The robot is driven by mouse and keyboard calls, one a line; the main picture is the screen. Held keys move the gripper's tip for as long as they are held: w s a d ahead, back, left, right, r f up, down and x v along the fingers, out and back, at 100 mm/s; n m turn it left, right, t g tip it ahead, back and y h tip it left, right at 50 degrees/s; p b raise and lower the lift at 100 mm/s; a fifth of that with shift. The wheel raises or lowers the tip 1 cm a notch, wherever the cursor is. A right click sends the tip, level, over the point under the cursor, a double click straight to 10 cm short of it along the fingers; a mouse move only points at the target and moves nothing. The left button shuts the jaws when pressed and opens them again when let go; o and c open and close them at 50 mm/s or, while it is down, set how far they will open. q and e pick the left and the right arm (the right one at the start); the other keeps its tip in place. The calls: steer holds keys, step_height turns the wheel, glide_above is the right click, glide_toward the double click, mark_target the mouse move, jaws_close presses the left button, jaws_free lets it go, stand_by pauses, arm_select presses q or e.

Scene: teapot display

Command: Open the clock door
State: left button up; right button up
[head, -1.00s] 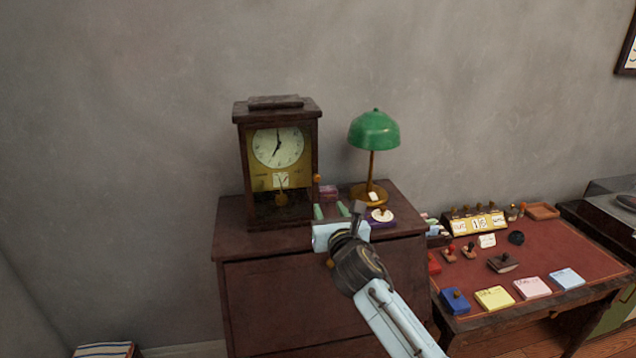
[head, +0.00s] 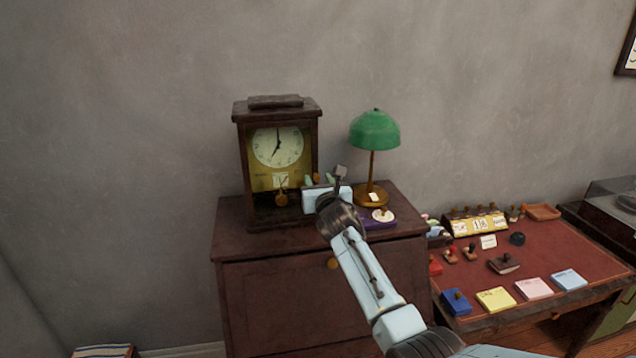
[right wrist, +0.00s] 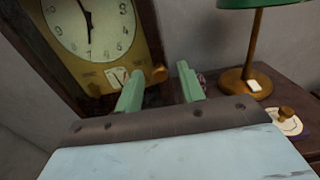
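My right gripper (head: 318,180) is at the clock's lower right front. Its green fingers are apart, and in the wrist view (right wrist: 160,88) the knob shows between them. The gap is otherwise empty. The knob is hidden in the head view. My left gripper is not in view.
A green-shaded lamp (head: 374,132) stands close to the right of the gripper on the cabinet (head: 290,285). A purple item with a white round top (head: 382,216) lies near the lamp's base. A desk (head: 545,245) with stamps and coloured notepads stands further right.

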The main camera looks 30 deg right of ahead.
steer(key=shift+w+d, duration=0.1)
steer(key=shift+w, duration=0.45)
steer(key=shift+c, duration=0.2)
jaws_close()
